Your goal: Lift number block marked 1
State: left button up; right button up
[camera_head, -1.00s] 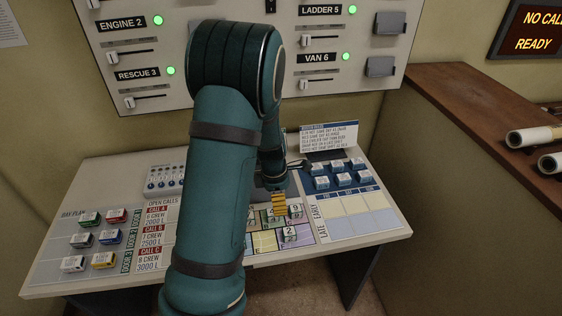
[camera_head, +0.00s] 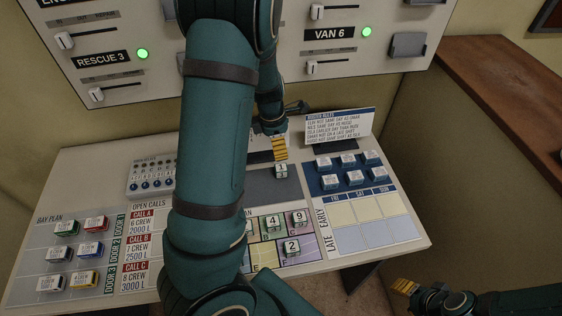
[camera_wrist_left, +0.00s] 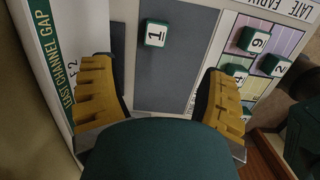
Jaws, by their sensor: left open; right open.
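The number block marked 1 (camera_head: 281,171) is a small white-topped cube with dark green sides. It sits on the dark grey panel (camera_head: 262,187) of the console. In the left wrist view the block (camera_wrist_left: 156,33) lies ahead of and between the open fingers, apart from both. My left gripper (camera_head: 279,148) is above and just behind the block in the head view; the wrist view shows its yellow fingers (camera_wrist_left: 158,100) spread and empty. My right gripper (camera_head: 405,287) is at the lower right, off the console's front edge, well away from the block.
Number blocks 4 (camera_head: 272,223), 9 (camera_head: 299,218) and 2 (camera_head: 291,247) stand on the coloured grid in front. Blue-sided blocks (camera_head: 346,169) stand at the right. A rules card (camera_head: 340,126) stands behind. Coloured blocks (camera_head: 81,252) fill the left plan. My left arm hides the middle.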

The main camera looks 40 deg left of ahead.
aim_at(280, 168)
pick_arm(q)
jog(key=f+b, duration=0.1)
jog(key=f, duration=0.4)
jog(key=f+b, duration=0.1)
jog(key=f, duration=0.2)
jog(key=shift+w+d+f+b, duration=0.2)
jog(key=shift+w+d+b, duration=0.1)
jog(key=shift+d, duration=0.05)
jog(key=shift+w+a+f+b, duration=0.15)
jog(key=shift+f+b, duration=0.25)
jog(key=shift+f, duration=0.95)
jog(key=shift+w+a+f+b, duration=0.1)
jog(key=shift+f+b, duration=0.3)
jog(key=shift+f, duration=0.9)
jog(key=c, duration=1.1)
